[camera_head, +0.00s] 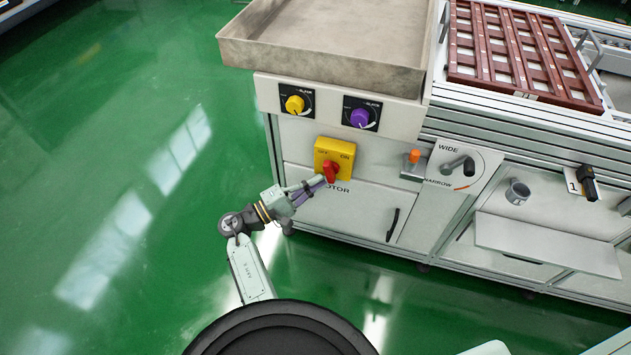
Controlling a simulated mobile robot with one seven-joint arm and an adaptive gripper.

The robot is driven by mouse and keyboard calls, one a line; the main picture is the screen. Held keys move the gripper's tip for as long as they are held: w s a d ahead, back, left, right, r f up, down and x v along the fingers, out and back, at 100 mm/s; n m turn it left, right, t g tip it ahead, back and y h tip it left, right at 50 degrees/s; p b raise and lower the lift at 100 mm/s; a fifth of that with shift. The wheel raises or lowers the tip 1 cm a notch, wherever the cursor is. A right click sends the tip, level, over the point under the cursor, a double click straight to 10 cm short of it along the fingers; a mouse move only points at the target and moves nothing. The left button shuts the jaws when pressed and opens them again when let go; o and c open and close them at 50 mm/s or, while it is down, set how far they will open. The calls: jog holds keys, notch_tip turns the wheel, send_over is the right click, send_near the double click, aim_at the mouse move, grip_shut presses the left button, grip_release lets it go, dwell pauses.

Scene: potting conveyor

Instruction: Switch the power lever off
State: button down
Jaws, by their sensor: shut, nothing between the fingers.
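The power lever (331,170) is a red handle on a yellow switch plate (341,147) marked OFF at left and ON at right. The plate sits on the cabinet front above the word MOTOR. The red handle hangs downward and looks slightly tilted. My gripper (321,181) is shut and empty. Its fingertips are at the lower left of the red handle, very close to it. I cannot tell whether they touch it.
A yellow knob (294,104) and a purple knob (360,117) are above the switch. An orange-topped lever (413,160) and a WIDE/NARROW handle (458,165) are at right. A cabinet door handle (392,225) is below. The green floor (120,170) at left is clear.

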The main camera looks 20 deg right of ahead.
dwell(0.4)
jog(key=v, duration=1.2)
